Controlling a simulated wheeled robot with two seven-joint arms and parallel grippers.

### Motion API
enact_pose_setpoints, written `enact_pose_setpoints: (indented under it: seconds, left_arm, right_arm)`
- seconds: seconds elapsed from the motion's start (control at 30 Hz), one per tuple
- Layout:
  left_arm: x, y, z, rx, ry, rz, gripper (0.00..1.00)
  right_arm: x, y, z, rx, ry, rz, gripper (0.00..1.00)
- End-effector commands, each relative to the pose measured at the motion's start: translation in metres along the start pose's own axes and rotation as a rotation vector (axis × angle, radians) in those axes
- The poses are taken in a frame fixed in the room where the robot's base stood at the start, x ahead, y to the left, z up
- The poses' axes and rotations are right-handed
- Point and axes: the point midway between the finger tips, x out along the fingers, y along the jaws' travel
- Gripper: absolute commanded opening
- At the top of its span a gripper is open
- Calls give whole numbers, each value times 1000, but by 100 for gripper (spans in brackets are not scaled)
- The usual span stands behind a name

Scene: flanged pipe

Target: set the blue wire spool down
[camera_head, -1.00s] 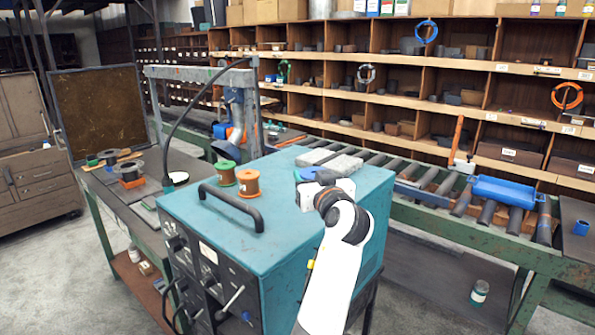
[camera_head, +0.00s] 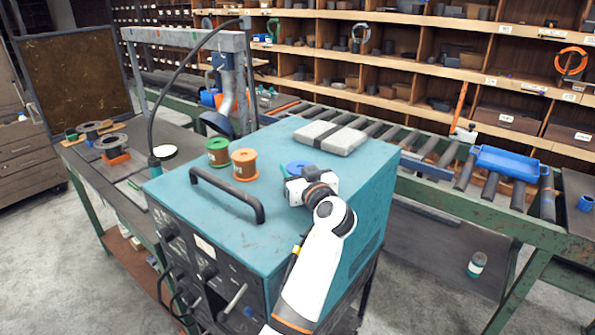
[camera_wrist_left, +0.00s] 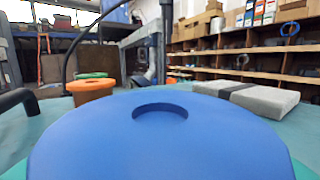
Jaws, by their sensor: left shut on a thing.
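The blue wire spool (camera_head: 297,167) is at the tip of my left gripper (camera_head: 294,184), over the teal machine top (camera_head: 350,185). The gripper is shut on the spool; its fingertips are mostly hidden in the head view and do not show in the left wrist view. There the spool's round blue face (camera_wrist_left: 160,145) with a centre recess fills the lower picture. I cannot tell whether its underside touches the machine top. My right gripper is not in view.
An orange spool (camera_head: 244,164) and a green spool (camera_head: 218,151) stand to the left on the machine top. A black handle (camera_head: 228,195) rises in front of them. Grey blocks (camera_head: 330,137) lie behind the blue spool. The top is clear to the right.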

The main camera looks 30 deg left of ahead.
Motion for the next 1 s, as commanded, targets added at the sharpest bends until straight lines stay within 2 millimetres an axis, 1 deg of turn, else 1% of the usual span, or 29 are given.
enact_pose_setpoints:
  seconds: [0.03, 0.13, 0.47, 0.5, 0.57, 0.6, 0.93, 1.0]
  left_arm:
    - [0, 0, -2, 1, -5, -1, 2]
    - [0, 0, -9, -2, -6, -1, 2]
    - [0, 0, -12, -4, -6, -2, 2]
    - [0, 0, -13, -2, -2, -1, 54]
    - [0, 0, -13, -2, -1, -1, 64]
    - [0, 0, -13, -2, -1, -1, 70]
    - [0, 0, -11, -1, -1, -1, 71]
    - [1, 0, -13, -2, -1, -2, 71]
  right_arm:
    - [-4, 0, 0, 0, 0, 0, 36]
    - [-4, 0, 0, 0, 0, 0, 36]
    - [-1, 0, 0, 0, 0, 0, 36]
    - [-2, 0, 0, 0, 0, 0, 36]
    - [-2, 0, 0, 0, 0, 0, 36]
    - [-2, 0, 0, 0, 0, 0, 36]
    - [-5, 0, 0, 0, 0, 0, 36]
    - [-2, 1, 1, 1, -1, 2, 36]
